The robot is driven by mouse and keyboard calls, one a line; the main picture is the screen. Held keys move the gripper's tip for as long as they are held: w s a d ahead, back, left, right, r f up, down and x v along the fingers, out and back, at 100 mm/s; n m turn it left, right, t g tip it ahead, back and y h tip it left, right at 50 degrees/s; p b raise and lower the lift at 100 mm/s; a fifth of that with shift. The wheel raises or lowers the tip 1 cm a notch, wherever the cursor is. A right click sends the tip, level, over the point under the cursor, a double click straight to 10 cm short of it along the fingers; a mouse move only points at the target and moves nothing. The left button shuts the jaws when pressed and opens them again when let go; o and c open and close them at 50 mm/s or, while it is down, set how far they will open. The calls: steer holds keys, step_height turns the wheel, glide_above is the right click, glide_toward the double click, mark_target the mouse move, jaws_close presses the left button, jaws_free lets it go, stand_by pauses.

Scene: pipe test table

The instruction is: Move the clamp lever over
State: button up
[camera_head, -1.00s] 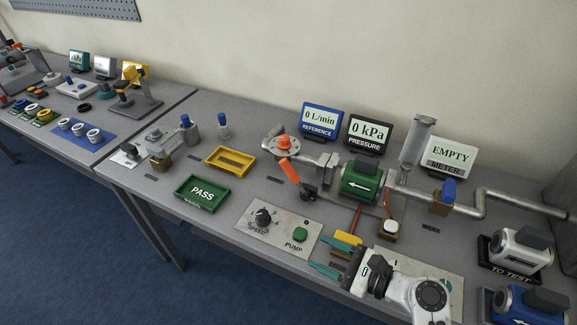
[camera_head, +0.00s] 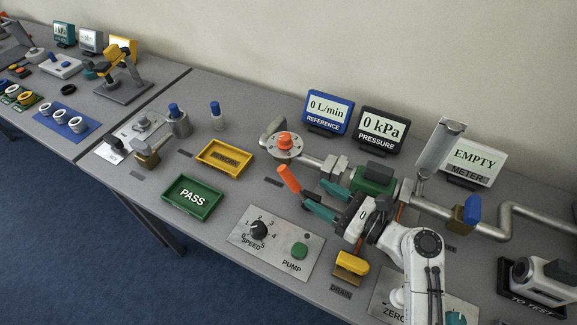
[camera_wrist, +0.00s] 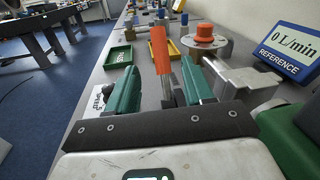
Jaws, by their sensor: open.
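The clamp lever has an orange handle (camera_head: 289,179) that leans up and to the left from its dark base by the grey clamp block (camera_head: 333,169). It also stands upright between the fingers in the wrist view (camera_wrist: 160,50). My gripper (camera_head: 328,200) is open, with its two teal fingers pointing toward the lever. In the wrist view the fingertips (camera_wrist: 162,72) lie on either side of the lever's lower part, with gaps visible; contact cannot be told. The green flow meter body (camera_head: 374,178) sits in the pipe just behind my gripper, partly hidden by it.
An orange-knobbed valve flange (camera_head: 284,145) stands behind the lever. The speed and pump panel (camera_head: 276,240), green PASS tray (camera_head: 193,197) and yellow tray (camera_head: 225,157) lie left and in front. The displays (camera_head: 382,130) read 0 L/min, 0 kPa and EMPTY.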

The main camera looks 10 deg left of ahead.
mark_target(293, 179)
steer(key=p+x, duration=0.1)
steer(key=x, duration=0.9)
jaws_close()
stand_by(0.4)
